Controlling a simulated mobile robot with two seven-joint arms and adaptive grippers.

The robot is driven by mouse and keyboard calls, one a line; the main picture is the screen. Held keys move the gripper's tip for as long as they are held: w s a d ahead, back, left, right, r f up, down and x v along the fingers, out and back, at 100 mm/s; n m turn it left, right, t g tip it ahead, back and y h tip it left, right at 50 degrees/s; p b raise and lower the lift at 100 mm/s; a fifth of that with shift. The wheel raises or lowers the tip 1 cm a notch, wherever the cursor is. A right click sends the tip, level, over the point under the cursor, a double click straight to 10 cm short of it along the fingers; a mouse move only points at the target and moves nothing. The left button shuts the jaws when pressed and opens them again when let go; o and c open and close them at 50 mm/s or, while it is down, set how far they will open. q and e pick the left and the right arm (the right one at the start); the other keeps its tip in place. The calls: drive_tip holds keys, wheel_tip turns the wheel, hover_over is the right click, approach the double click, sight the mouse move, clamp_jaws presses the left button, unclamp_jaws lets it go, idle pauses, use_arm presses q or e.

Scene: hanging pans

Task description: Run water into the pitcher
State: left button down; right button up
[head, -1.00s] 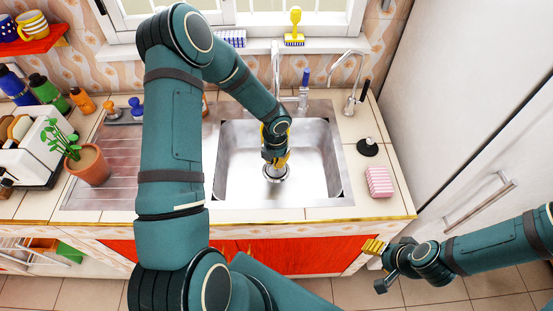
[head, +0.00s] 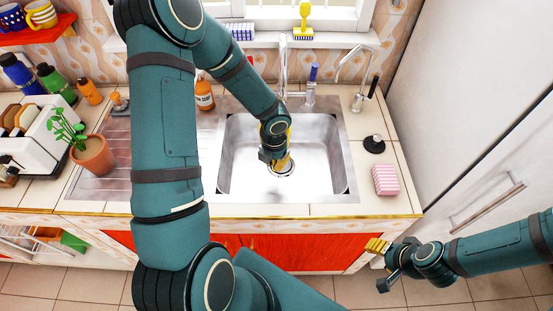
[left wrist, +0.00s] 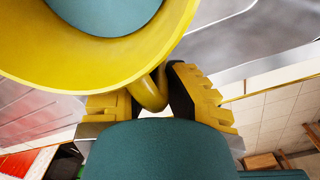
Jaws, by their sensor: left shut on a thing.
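My left gripper (head: 283,161) is over the sink (head: 240,175), near the drain. In the left wrist view its yellow fingers (left wrist: 160,105) are shut on the curved handle of the yellow pitcher (left wrist: 60,68). In the head view the pitcher is mostly hidden by my arm and gripper. The tap (head: 284,62) rises behind the sink, with a blue handle (head: 313,76) to its right. No water stream shows. My right gripper (head: 377,246) is in front of the counter; its finger gap is unclear.
A second tap (head: 352,62) stands behind the sink at right. A black plug (head: 374,144) and a pink sponge (head: 386,180) lie right of the sink. A potted plant (head: 92,155), a toaster (head: 32,140) and bottles stand at left. A soap bottle (head: 205,96) is behind my left arm.

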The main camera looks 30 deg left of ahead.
use_arm(q)
drive_tip(key=s+d+r+p, duration=0.1)
drive_tip(key=s+r, duration=0.5)
drive_tip(key=s, duration=0.4)
drive_tip(key=shift+s+d+r+p, duration=0.25)
drive_tip(key=shift+p, duration=0.15)
idle(0.9)
idle(0.5)
